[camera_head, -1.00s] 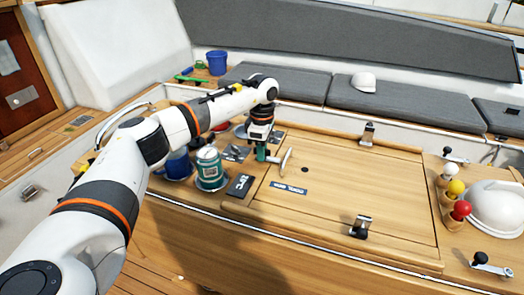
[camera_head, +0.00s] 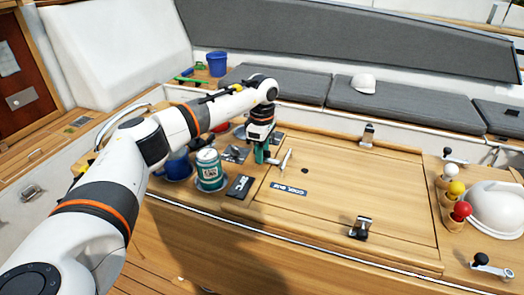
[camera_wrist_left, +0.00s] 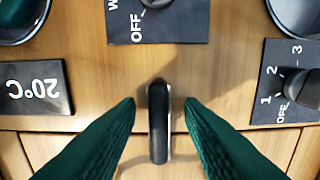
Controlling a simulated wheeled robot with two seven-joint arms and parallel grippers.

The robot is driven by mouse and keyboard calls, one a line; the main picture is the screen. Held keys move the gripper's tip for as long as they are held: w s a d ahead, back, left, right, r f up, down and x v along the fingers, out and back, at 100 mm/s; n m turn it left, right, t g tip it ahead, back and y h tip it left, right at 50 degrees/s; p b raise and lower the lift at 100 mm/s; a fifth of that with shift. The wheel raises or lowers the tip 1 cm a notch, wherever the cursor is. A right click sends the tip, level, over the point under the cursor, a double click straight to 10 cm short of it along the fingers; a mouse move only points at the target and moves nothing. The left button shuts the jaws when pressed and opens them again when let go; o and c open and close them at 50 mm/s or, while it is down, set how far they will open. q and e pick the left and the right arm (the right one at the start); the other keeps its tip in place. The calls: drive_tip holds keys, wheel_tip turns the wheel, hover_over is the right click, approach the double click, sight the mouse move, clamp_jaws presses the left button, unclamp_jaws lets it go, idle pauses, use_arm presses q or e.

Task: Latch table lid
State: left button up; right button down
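The wooden table lid (camera_head: 345,185) lies flat and closed in the table top. A small upright latch lever (camera_head: 285,161) stands by its left edge. In the left wrist view the latch lever (camera_wrist_left: 158,120) is dark with a pale edge and lies across the seam. My left gripper (camera_head: 265,158) is above that edge. In the left wrist view its two green fingers (camera_wrist_left: 159,105) are spread, one on each side of the lever, with visible gaps. I cannot tell how far their tips are above the wood. My right gripper is not in view.
A teal can (camera_head: 209,168) and blue mug (camera_head: 176,166) stand left.

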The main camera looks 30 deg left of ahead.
use_arm(q)
wheel_tip(320, 180, up, 12)
drive_tip(key=b, duration=0.2)
idle(0.4)
idle(0.4)
